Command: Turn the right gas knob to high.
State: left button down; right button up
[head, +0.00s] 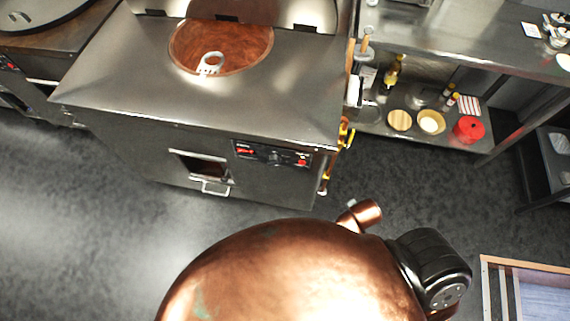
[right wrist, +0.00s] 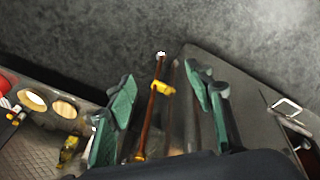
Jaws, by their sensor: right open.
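The front control panel (head: 272,153) of the steel tandoor (head: 150,88) shows in the head view, right of a small hatch. It is black with red marks and dark knobs, too small to tell how they are set. In the right wrist view, my right gripper (right wrist: 160,74) has two green fingers spread apart with nothing held. A copper pipe with a yellow fitting (right wrist: 163,88) shows between the fingers, beyond them. The tandoor's side and front lie to the right of the fingers. I see neither gripper in the head view.
A yellow gas fitting (head: 345,133) and pipe run down the tandoor's right side. The hatch handle (head: 214,187) sticks out in front. A steel shelf unit (head: 460,42) with a red pot (head: 468,130) and bowls stands to the right. The dark floor (head: 70,220) at left is clear.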

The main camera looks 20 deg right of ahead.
jog(key=w+r+n+t+h, duration=0.1)
jog(key=w+r+n+h, duration=0.4)
jog(key=n, duration=0.4)
jog(key=n+t+h, duration=0.2)
jog(key=n+t, duration=1)
jog(key=n, duration=0.7)
send_near(275, 161)
jog(key=f+x, duration=0.1)
jog(key=x, duration=0.8)
jog(key=shift+a+r+b, duration=0.15)
jog(key=shift+b, duration=0.2)
jog(key=shift+a, duration=0.1)
jog(key=c, duration=1.2)
